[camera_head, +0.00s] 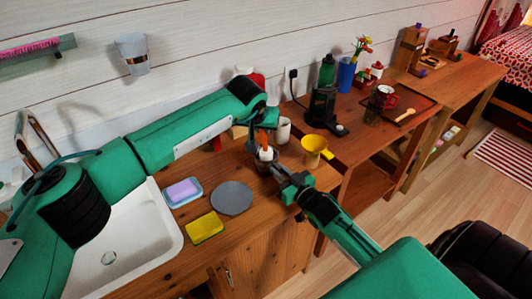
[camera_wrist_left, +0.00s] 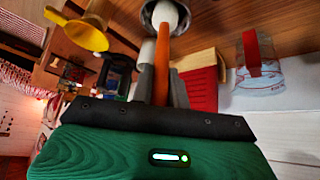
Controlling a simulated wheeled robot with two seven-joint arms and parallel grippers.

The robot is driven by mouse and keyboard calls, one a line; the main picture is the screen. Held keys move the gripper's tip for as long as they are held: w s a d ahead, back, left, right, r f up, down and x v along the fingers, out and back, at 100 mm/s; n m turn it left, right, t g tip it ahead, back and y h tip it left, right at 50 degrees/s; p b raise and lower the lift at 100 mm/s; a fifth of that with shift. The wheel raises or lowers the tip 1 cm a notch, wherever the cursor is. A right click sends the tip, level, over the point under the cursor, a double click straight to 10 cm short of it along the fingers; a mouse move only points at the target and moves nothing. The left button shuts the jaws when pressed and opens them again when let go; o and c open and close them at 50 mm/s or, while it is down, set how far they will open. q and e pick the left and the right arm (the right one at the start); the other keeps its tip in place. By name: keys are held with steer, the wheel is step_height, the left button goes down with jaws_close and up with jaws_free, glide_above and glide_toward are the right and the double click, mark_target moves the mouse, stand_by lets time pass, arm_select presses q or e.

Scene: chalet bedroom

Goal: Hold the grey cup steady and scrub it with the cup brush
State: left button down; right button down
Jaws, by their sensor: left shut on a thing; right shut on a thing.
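The cup brush, with an orange handle (camera_wrist_left: 161,78) and a white head (camera_head: 266,154), is held by my left gripper (camera_wrist_left: 160,82), which is shut on the handle. In the head view my left gripper (camera_head: 263,128) is above the grey cup. The grey cup (camera_head: 266,168) is on or just above the counter; its rim also shows in the left wrist view (camera_wrist_left: 147,13). The white head is at the cup's mouth, partly inside; its lower end is hidden. My right gripper (camera_head: 283,178) is shut on the cup from the lower right.
A yellow funnel-like vessel (camera_head: 313,146) and a white mug (camera_head: 283,130) stand close behind. A grey disc (camera_head: 231,198), a yellow sponge (camera_head: 205,228) and purple soap in a dish (camera_head: 183,191) lie left of the cup. The sink (camera_head: 130,245) is farther left.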

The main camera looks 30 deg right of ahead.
arm_select(q)
steer(key=shift+s, duration=0.7)
steer(key=shift+r, duration=0.1)
steer(key=shift+s+d+r, duration=0.1)
steer(key=shift+s+r, duration=0.2)
steer(key=shift+r, duration=0.45)
stand_by(6.5)
